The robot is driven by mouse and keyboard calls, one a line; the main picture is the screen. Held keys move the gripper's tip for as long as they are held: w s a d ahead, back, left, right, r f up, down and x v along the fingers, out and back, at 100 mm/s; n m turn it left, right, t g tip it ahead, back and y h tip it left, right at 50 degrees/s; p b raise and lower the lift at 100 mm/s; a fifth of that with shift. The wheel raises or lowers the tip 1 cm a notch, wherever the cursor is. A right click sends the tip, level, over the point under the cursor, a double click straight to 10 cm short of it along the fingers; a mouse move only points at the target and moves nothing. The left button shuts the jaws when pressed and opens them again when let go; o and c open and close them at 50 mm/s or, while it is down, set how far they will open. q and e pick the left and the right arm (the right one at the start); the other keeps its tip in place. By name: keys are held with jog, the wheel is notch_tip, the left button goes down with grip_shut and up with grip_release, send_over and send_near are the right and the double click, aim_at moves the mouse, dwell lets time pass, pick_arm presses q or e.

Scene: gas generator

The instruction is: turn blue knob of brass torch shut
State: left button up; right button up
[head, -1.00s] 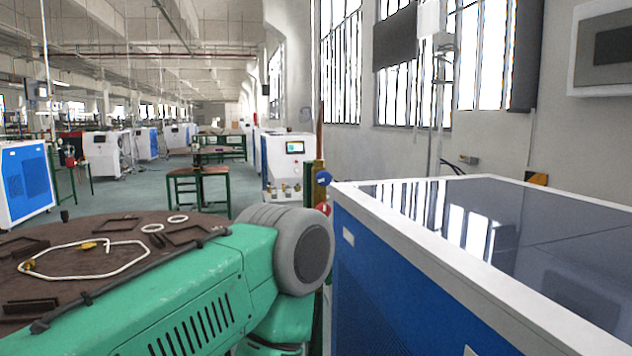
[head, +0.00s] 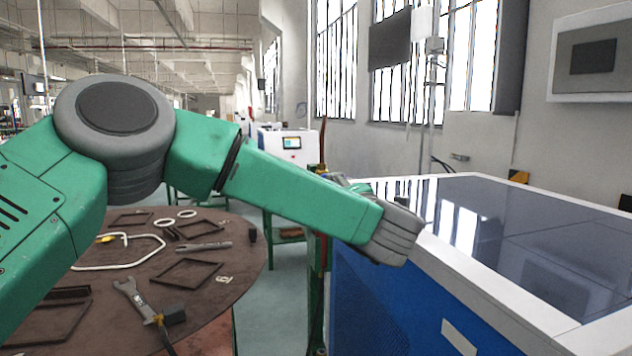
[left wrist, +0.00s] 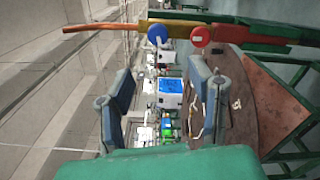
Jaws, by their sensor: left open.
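The brass torch (left wrist: 180,30) lies across the top of the left wrist view, with a copper tip pointing left. Its round blue knob (left wrist: 158,34) sits near the middle, and a red knob (left wrist: 200,37) is right of it. My left gripper (left wrist: 161,76) is open and empty, its two fingers spread on either side below the torch, with the blue knob roughly between them but apart from them. My right gripper is in neither view.
A blue cabinet (head: 385,310) with a white-rimmed glossy top stands close at the right. A round brown table (head: 215,285) with a wrench (head: 135,298), frames and rings is at the lower left.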

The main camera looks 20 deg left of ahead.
pick_arm(q)
jog(key=x, duration=0.3)
jog(key=p+x, duration=0.1)
jog(key=x, duration=0.3)
jog(key=p+x, duration=0.1)
jog(key=x, duration=0.3)
jog(key=shift+w+d+r, duration=0.1)
jog(key=shift+w+d, duration=0.15)
jog(key=shift+d, duration=0.05)
jog(key=shift+w+a, duration=0.15)
jog(key=shift+a, duration=0.15)
jog(key=shift+d, duration=0.45)
grip_shut()
jog(key=shift+d, duration=0.15)
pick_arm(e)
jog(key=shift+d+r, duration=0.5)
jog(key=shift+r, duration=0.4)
